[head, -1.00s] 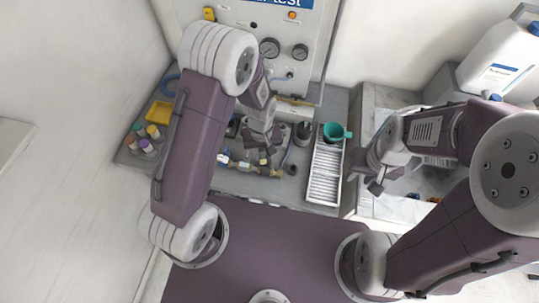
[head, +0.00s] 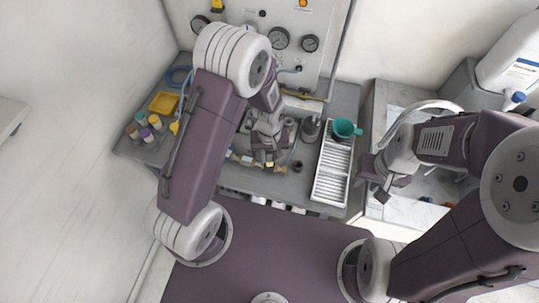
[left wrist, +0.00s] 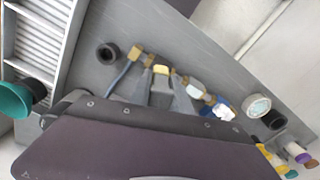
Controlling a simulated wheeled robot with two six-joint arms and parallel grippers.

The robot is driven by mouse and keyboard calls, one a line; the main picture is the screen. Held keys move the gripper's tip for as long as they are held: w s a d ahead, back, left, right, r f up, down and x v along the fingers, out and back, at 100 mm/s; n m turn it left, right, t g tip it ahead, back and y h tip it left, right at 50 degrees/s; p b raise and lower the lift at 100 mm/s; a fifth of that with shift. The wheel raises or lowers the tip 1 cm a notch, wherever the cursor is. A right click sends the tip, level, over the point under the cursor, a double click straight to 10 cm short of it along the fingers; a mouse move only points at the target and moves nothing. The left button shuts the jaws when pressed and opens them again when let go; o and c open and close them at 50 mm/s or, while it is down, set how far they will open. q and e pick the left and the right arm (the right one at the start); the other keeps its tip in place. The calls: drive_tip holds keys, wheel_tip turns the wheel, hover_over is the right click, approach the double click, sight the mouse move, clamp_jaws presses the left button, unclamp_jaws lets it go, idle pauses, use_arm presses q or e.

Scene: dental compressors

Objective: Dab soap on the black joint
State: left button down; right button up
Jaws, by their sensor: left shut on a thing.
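My left gripper (head: 266,158) is low over a row of brass, white and blue fittings (head: 243,158) on the grey bench. In the left wrist view its fingers (left wrist: 162,85) stand on either side of a small yellow piece (left wrist: 161,69), and it is shut on this. The fittings (left wrist: 195,91) run past both fingers. I cannot make out which part is the black joint; the arm hides part of the row. A teal cup (head: 345,129) stands at the ribbed tray's upper end. My right gripper (head: 378,188) hangs right of the tray, apart from everything; its opening is unclear.
The ribbed white tray (head: 332,176) lies right of the fittings. A black ring-shaped part (head: 297,166) stands between them. Several coloured-cap bottles (head: 147,135) and a yellow dish (head: 164,103) are at left. The gauge panel (head: 310,62) rises behind. A white jug (head: 512,62) stands at far right.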

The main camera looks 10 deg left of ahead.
use_arm(q)
drive_tip(key=shift+f+b, duration=0.35)
drive_tip(key=shift+f, duration=0.15)
idle(0.6)
drive_tip(key=shift+s+f, duration=0.1)
idle(0.9)
wheel_tip(320, 180, up, 7)
drive_tip(key=p, duration=0.6)
drive_tip(key=shift+p, duration=0.3)
